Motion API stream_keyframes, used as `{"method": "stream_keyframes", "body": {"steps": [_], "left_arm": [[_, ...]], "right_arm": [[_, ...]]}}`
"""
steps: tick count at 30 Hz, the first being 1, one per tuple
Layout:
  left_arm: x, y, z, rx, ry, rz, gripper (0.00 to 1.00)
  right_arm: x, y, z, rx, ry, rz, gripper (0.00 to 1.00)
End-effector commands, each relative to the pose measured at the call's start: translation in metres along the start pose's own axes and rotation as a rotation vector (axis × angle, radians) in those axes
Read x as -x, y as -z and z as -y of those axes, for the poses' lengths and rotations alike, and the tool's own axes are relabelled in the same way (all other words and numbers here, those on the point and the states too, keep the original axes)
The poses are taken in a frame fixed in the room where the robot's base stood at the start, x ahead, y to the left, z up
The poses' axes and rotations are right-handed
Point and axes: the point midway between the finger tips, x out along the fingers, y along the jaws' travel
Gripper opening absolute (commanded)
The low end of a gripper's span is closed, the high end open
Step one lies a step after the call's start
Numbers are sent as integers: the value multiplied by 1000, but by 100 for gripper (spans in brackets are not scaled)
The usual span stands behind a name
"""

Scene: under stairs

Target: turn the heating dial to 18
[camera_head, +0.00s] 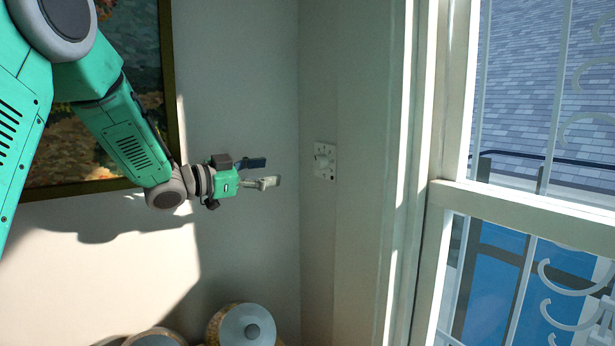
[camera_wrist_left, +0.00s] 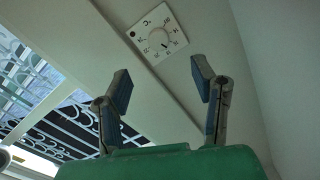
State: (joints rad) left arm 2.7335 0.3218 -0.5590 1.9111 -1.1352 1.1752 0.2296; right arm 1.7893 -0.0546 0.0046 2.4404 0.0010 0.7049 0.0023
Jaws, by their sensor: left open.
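The heating dial (camera_head: 325,160) is a small white square plate on the narrow wall left of the window. In the left wrist view the dial (camera_wrist_left: 158,33) shows a round knob with a ring of printed numbers around it; which number it points to is too small to tell. My left gripper (camera_head: 268,172) is open and empty, left of the dial and apart from it. In the left wrist view its two fingers (camera_wrist_left: 162,88) are spread, with the dial beyond and between them. My right gripper is in neither view.
A window (camera_head: 520,195) with white frame and scrolled bars stands on the right. A framed picture (camera_head: 160,90) hangs on the left wall behind my arm. Round lidded containers (camera_head: 240,325) stand at the bottom. The space between my gripper and the dial is clear.

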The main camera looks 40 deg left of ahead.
Motion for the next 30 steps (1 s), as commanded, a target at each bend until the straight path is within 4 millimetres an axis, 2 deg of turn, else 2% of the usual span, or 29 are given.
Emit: {"method": "stream_keyframes", "body": {"steps": [1,6,9,14,17,30], "left_arm": [[2,-2,-2,124,6,-9,52],[5,4,-5,463,5,-10,52],[5,7,-7,565,2,-8,52],[-4,10,-8,607,1,-4,52],[-18,10,-8,605,1,-3,52],[-105,10,-6,605,1,-5,52]], "right_arm": [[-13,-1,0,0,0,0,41],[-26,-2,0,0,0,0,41],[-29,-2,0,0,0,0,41],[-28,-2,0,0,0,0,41],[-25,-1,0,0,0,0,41],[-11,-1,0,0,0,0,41]]}}
